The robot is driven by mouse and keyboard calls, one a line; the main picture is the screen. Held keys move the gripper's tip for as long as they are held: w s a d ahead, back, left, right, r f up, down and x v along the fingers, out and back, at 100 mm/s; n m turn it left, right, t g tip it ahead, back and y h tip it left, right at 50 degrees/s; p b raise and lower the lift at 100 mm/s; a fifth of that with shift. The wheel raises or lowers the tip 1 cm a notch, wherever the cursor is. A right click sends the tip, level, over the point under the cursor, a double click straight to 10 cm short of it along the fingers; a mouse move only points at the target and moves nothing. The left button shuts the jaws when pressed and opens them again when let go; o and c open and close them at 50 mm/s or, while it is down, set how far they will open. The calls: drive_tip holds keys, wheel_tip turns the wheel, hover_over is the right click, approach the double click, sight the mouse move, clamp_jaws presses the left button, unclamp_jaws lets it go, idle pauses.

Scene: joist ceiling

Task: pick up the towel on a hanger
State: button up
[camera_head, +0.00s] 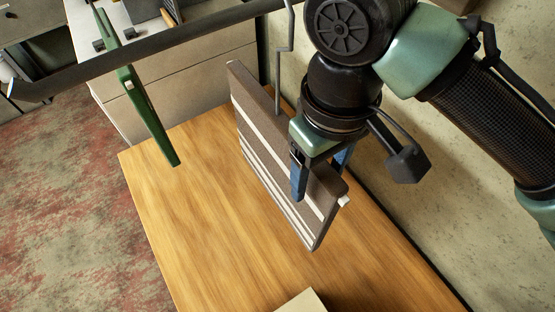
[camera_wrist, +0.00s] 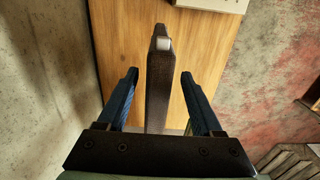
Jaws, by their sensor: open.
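The towel on a hanger (camera_head: 262,135) is dark brown with white stripes. It hangs tilted in the head view from a thin metal hook (camera_head: 283,45) above the wooden surface. In the wrist view the towel (camera_wrist: 157,80) shows edge-on as a brown strip, with a small pale hanger end at its far tip. My gripper (camera_head: 321,176) is open at the towel's near upper part, with one blue finger on each side. In the wrist view, gaps show between the towel and both fingers of my gripper (camera_wrist: 157,92).
A dark rail (camera_head: 150,55) crosses above, with a narrow green item (camera_head: 150,115) hanging left of the towel. A wooden tabletop (camera_head: 190,230) lies below, with a pale box (camera_head: 303,302) at its near edge. A concrete wall (camera_head: 410,215) is close on the right. Drawers (camera_head: 205,65) stand behind.

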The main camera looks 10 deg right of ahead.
drive_tip(key=shift+f, duration=1.4)
drive_tip(key=shift+c, duration=0.3)
clamp_jaws()
